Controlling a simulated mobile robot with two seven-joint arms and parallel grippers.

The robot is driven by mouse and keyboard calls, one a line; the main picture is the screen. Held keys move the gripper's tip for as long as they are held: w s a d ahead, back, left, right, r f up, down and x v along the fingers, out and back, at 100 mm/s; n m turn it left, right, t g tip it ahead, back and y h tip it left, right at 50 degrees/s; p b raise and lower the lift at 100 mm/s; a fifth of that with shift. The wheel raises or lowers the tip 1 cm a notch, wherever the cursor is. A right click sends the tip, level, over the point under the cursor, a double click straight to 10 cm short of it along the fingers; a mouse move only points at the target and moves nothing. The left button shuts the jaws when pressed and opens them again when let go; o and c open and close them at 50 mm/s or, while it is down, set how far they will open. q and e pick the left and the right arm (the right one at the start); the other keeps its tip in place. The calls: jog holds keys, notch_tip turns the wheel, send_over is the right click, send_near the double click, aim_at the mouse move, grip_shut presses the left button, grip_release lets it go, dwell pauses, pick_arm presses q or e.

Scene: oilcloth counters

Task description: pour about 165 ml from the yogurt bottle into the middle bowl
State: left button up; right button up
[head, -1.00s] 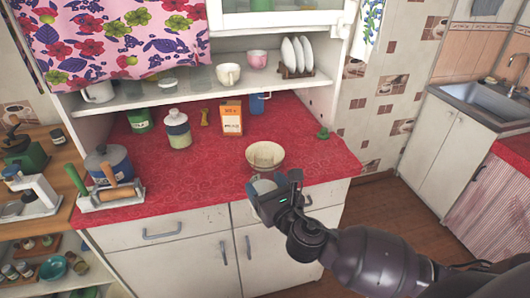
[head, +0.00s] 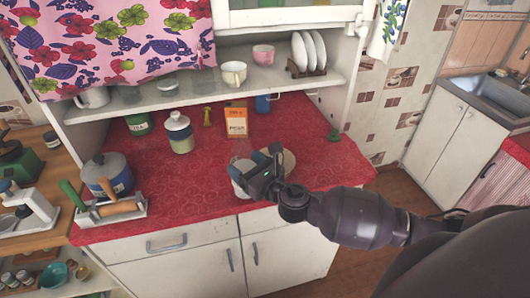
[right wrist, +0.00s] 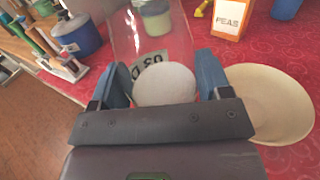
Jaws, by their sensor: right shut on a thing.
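My right gripper (head: 262,172) is shut on the yogurt bottle (head: 239,170), a clear bottle with white content low down and dark lettering. In the right wrist view the bottle (right wrist: 150,48) stands between the blue fingers of the gripper (right wrist: 165,85). The cream bowl (head: 289,158) is on the red counter, mostly hidden behind my gripper. In the right wrist view the bowl (right wrist: 270,103) lies just right of the gripper, and its visible inside looks plain. I see only this one bowl on the counter. My left gripper is out of view.
An orange peas box (head: 236,122), a blue mug (head: 263,104), a lidded jar (head: 180,132) and a green tin (head: 138,125) stand behind on the red counter (head: 150,185).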

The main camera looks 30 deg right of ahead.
jog(key=shift+w, duration=0.4)
jog(key=shift+s+r, duration=0.1)
